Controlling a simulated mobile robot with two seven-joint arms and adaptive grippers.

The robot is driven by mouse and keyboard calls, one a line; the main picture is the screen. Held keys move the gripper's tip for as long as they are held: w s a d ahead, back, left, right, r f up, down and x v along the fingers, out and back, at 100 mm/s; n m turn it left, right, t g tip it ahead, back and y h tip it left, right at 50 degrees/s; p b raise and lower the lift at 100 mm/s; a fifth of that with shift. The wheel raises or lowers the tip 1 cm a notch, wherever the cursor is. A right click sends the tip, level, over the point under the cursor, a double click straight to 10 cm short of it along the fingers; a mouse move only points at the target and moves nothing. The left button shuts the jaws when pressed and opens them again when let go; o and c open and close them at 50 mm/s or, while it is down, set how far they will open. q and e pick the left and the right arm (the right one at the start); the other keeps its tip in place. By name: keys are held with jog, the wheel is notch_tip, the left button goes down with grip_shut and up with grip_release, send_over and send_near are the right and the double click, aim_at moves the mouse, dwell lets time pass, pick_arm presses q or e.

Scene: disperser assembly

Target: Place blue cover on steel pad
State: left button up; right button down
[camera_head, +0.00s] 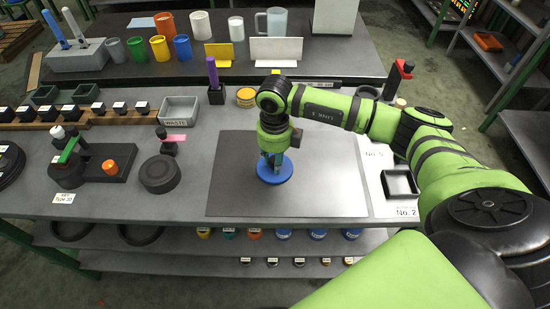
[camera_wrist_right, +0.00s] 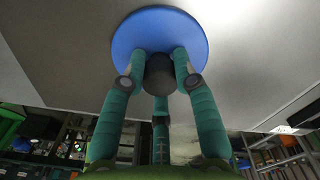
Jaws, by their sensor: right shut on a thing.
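The blue cover (camera_head: 275,172) is a round blue disc over the dark grey rectangular pad (camera_head: 325,187) at the middle of the table. I cannot tell whether the disc touches that pad. My right gripper (camera_head: 274,159) comes from above and is shut on the cover's dark central knob. In the right wrist view the blue disc (camera_wrist_right: 135,38) shows beyond the three teal fingers of the right gripper (camera_wrist_right: 160,80), which close around the knob. A round dark grey block (camera_head: 160,173) stands left of the rectangular pad; I cannot tell which is the steel pad. My left gripper is out of view.
A black fixture with an orange knob (camera_head: 109,166) stands at left. Behind are a grey waste bin (camera_head: 180,112), a purple-handled tool (camera_head: 213,75) and a yellow round container (camera_head: 245,97). A black square tray (camera_head: 399,185) lies right of the pad. The pad's front is clear.

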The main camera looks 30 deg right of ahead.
jog(key=c, duration=1)
grip_release()
jog(key=shift+f, duration=0.1)
jog(key=shift+o, duration=0.2)
jog(key=shift+r, duration=0.5)
notch_tip(320, 180, up, 11)
jog(key=b, duration=0.3)
jog(key=shift+r, duration=0.2)
